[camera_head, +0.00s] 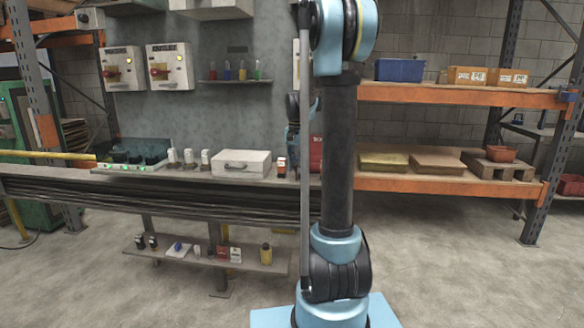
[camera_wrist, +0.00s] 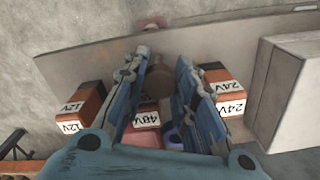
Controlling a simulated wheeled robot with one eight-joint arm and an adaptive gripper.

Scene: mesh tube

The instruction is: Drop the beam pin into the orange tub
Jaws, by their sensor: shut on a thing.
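In the wrist view my gripper (camera_wrist: 161,58) has its two blue fingers closed around a brown, rounded piece (camera_wrist: 157,82), which I take for the beam pin. Most of it is hidden by the fingers. The gripper is above a shelf with labelled blocks. In the head view my arm's column hides most of the gripper. An orange-red tub (camera_head: 501,153) sits on a wooden pallet on the right rack's lower shelf, far from the gripper. Another reddish tub (camera_head: 571,186) shows at the far right edge. I cannot tell which one is the orange tub.
Around the gripper stand blocks marked 12V (camera_wrist: 78,108), 48V (camera_wrist: 146,118) and 24V (camera_wrist: 224,92), and a pale case (camera_wrist: 290,88). In the head view a blue bin (camera_head: 399,70) and cardboard boxes (camera_head: 467,76) stand on the rack's upper shelf. The floor right of my base is clear.

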